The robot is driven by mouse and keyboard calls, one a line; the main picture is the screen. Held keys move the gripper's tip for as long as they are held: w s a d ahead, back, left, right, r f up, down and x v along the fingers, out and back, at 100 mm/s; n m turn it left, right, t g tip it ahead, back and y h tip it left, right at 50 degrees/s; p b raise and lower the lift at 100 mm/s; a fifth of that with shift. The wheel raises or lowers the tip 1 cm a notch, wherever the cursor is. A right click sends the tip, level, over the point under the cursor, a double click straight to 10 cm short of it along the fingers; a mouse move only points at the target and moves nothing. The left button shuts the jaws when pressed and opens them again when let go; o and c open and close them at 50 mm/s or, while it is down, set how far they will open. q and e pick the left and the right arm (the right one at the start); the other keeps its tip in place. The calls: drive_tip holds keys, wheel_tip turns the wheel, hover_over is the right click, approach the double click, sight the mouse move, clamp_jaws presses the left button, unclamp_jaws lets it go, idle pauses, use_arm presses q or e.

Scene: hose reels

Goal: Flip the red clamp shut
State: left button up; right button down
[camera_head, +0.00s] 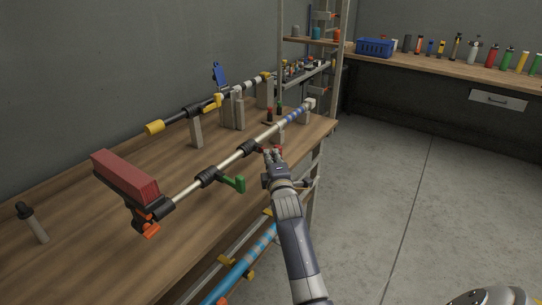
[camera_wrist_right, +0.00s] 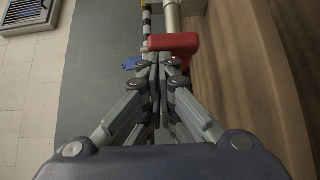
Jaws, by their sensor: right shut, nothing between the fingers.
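My right gripper (camera_head: 272,154) is shut and empty at the long pole (camera_head: 183,193) over the bench's front edge. The red clamp's lever (camera_wrist_right: 175,42) shows in the right wrist view just beyond the shut fingertips (camera_wrist_right: 158,62). It sticks out sideways from the pole. I cannot tell whether the fingertips touch it. In the head view only a bit of red (camera_head: 279,148) shows behind the fingers; the rest is hidden. A green clamp lever (camera_head: 232,183) is farther left on the same pole. My left gripper is not in view.
A second pole with a raised blue lever (camera_head: 219,75) stands behind on grey posts. Blue tubing (camera_head: 246,262) hangs below the bench (camera_head: 75,270). The floor (camera_head: 400,190) at right is clear.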

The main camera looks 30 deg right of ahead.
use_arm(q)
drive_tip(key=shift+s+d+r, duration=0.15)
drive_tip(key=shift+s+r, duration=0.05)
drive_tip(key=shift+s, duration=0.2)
use_arm(e)
drive_tip(key=shift+d, duration=0.15)
